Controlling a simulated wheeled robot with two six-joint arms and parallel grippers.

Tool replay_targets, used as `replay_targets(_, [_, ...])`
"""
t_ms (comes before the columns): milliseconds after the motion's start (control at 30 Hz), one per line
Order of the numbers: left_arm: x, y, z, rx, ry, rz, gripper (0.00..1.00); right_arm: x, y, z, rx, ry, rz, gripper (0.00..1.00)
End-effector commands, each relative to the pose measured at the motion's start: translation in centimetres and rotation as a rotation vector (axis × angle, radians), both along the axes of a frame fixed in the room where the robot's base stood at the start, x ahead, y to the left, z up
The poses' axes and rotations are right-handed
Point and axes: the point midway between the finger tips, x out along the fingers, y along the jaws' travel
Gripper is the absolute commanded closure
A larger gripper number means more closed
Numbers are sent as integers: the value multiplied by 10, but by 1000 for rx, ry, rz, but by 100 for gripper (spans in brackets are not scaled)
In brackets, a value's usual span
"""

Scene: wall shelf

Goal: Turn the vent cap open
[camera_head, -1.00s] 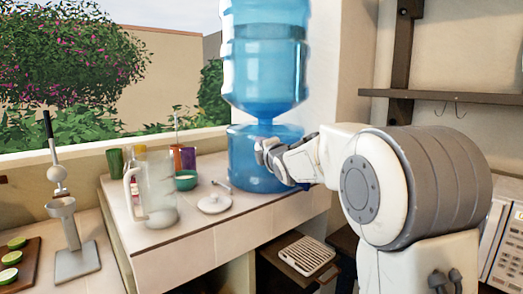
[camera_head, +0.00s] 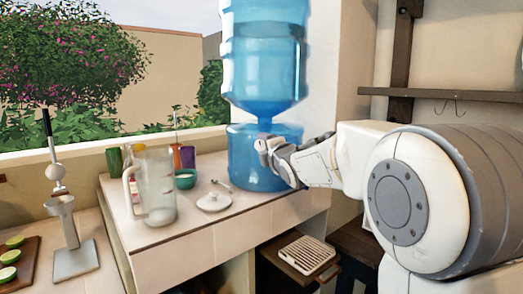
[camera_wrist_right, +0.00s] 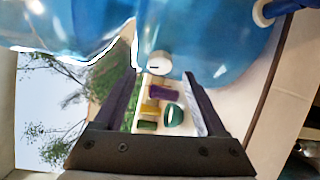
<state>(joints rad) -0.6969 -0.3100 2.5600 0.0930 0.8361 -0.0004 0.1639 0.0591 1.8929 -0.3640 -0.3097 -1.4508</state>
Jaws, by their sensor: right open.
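The blue water dispenser (camera_head: 250,165) stands on the counter, with a large bottle (camera_head: 265,60) upside down on its lower tank. A small white round cap with a dark slot, which looks like the vent cap (camera_wrist_right: 159,65), shows in the right wrist view against the blue tank. My right gripper (camera_head: 267,150) is at the dispenser's upper front in the head view and covers part of it. In the right wrist view its two dark fingers (camera_wrist_right: 161,84) are apart, with the cap centred just beyond their tips. I cannot tell whether they touch it. My left gripper is not in view.
A press (camera_head: 70,235) and a board with limes (camera_head: 18,265) are at the far left. A dark shelf (camera_head: 445,95) is at right.

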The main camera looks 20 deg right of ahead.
Motion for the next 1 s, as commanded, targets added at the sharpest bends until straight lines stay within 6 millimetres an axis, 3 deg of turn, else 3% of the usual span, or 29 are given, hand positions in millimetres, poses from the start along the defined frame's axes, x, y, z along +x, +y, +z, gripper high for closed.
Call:
replay_targets(100, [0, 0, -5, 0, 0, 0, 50, -26, 1, 2, -1, -2, 0, 27])
replay_targets(300, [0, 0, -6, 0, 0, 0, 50, -56, 3, 5, -1, -1, -1, 27])
replay_targets(767, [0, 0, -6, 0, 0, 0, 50, -66, 4, 5, 3, 3, 1, 27])
replay_targets(867, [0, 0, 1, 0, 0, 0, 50, -68, 16, -1, 61, 42, 7, 27])
replay_targets(1000, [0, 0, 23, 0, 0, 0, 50, -87, 67, -35, 320, 232, 5, 27])
